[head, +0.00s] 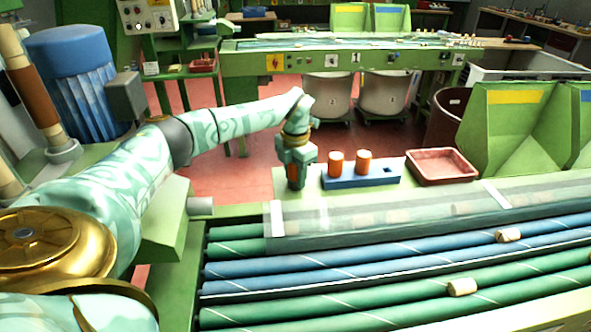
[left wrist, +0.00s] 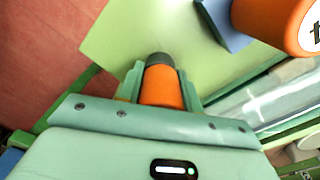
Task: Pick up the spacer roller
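My left gripper (head: 295,172) points down just left of the blue holder (head: 345,181). An orange spacer roller (left wrist: 162,88) with a dark grey end sits between its two fingers in the left wrist view, the fingers against both sides. In the head view the roller (head: 293,173) is mostly hidden by the fingers; I cannot tell if its lower end touches the green surface. Two other orange rollers stand upright in the blue holder, one left (head: 336,162) and one right (head: 363,161). The holder's right hole is empty. My right gripper is not in view.
A red tray (head: 441,166) lies right of the holder, beside green bins (head: 505,130). In front, a clear cover (head: 400,212) and green and blue conveyor rollers carry cork stoppers (head: 462,287). A blue motor (head: 70,75) stands at the left.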

